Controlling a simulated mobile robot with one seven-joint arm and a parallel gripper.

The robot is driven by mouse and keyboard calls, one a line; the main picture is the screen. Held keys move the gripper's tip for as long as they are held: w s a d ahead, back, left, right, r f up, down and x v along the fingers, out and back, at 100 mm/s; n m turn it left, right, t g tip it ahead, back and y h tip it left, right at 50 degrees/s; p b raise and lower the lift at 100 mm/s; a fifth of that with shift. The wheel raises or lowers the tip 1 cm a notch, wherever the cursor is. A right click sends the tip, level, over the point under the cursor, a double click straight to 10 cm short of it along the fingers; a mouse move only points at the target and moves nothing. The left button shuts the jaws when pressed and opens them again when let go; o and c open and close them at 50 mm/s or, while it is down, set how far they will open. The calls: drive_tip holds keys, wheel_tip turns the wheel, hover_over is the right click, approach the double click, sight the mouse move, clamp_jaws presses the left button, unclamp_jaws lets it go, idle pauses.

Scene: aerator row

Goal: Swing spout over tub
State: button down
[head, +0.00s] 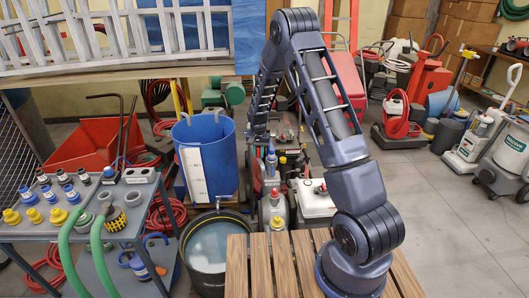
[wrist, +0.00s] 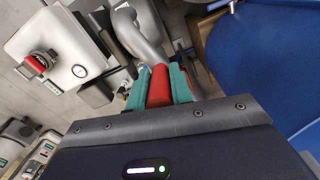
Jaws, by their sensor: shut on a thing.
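In the wrist view my gripper (wrist: 159,72) has its teal fingers shut on a red grip (wrist: 159,88). A grey curved pipe (wrist: 143,36), which looks like the spout, bends just beyond the fingertips. The red grip appears to be on or against this pipe; the join is hidden. In the head view a round black tub (head: 183,262) holding greyish water stands on the floor, left of the wooden slats. My arm reaches back beside the blue barrel; my fingertips and the spout cannot be made out there.
A blue barrel (head: 226,150) stands behind the black tub, and it fills the right of the wrist view (wrist: 262,55). A white tank with a red knob (wrist: 82,42) is at the left there. A grey table (head: 45,232) with fittings and green hoses is at left.

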drive_tip(key=w+a+m, duration=0.2)
drive_tip(key=a+m, duration=0.5)
drive_tip(key=a, duration=0.6)
drive_tip(key=shift+r, duration=0.15)
drive_tip(key=c, duration=1.5)
unclamp_jaws()
drive_tip(key=shift+a, duration=0.1)
drive_tip(key=shift+o, duration=1.2)
wheel_tip(320, 180, up, 11)
drive_tip(key=shift+f, duration=0.2)
